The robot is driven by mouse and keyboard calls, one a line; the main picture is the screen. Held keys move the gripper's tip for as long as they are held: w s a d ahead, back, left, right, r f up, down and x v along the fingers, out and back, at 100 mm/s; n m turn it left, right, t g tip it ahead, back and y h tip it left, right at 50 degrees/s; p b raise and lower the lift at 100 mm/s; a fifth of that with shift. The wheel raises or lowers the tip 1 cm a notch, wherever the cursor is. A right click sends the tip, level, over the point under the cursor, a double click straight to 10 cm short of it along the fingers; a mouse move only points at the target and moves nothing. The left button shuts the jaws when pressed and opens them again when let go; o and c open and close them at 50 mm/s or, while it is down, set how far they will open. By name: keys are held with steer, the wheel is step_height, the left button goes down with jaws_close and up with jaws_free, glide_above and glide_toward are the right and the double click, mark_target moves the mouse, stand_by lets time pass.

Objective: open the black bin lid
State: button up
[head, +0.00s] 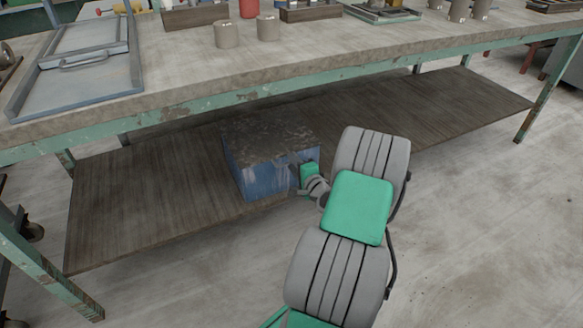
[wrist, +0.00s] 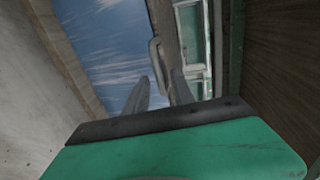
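A blue bin (head: 262,180) with a dark, mottled lid (head: 265,138) stands on the wooden shelf under the workbench. The lid looks flat and down on the bin. My gripper (head: 292,163) is at the bin's right side, near the lid's edge. In the wrist view the bin's blue wall (wrist: 105,45) fills the upper left, and a pale bent handle (wrist: 157,65) shows beside it. The two fingers of my gripper (wrist: 160,88) are apart, with the handle's lower end between or just beyond their tips. I cannot tell whether they touch it.
The workbench top (head: 190,85) overhangs the shelf (head: 120,215), above the bin. A green bench leg (head: 50,262) stands at the left. The shelf right of the bin is bare, and the floor in front is clear.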

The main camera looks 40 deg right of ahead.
steer(key=shift+x, duration=0.85)
steer(key=shift+c, duration=0.2)
jaws_close()
stand_by(0.5)
